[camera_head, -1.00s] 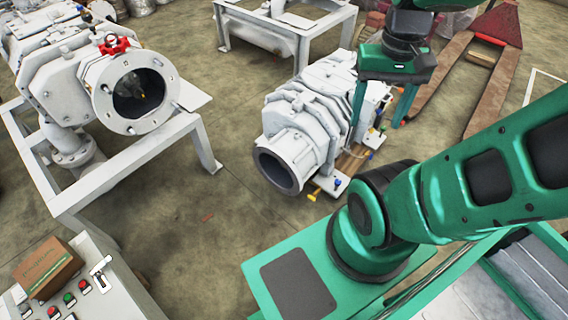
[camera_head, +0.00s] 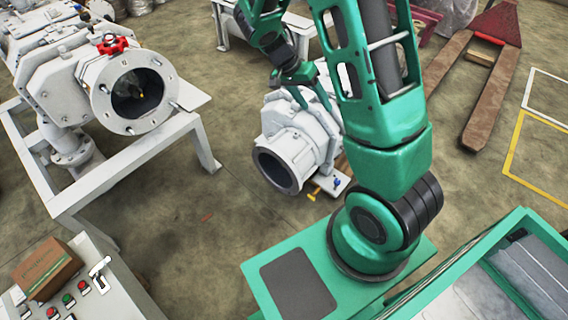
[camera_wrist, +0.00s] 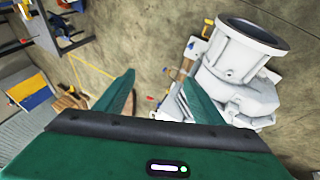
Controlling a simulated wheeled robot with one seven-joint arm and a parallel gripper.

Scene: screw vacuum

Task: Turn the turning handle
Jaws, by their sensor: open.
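A red handle (camera_head: 112,43) sits on top of the round white flange of the vacuum machine (camera_head: 62,88) at the left of the head view. A pale lever (camera_head: 101,268) is on the control box at the lower left; I cannot tell for sure which of the two is the turning handle. My gripper (camera_head: 310,98) is over the white pump on the floor, well to the right of the red handle. In the wrist view my gripper (camera_wrist: 160,92) has its fingers apart with nothing between them. Neither handle is seen in the wrist view.
The white floor pump (camera_head: 300,128) lies below my gripper; it also shows in the wrist view (camera_wrist: 238,70). The control box (camera_head: 95,298) carries buttons and a cardboard box (camera_head: 47,268). A pallet jack (camera_head: 490,80) is at the right.

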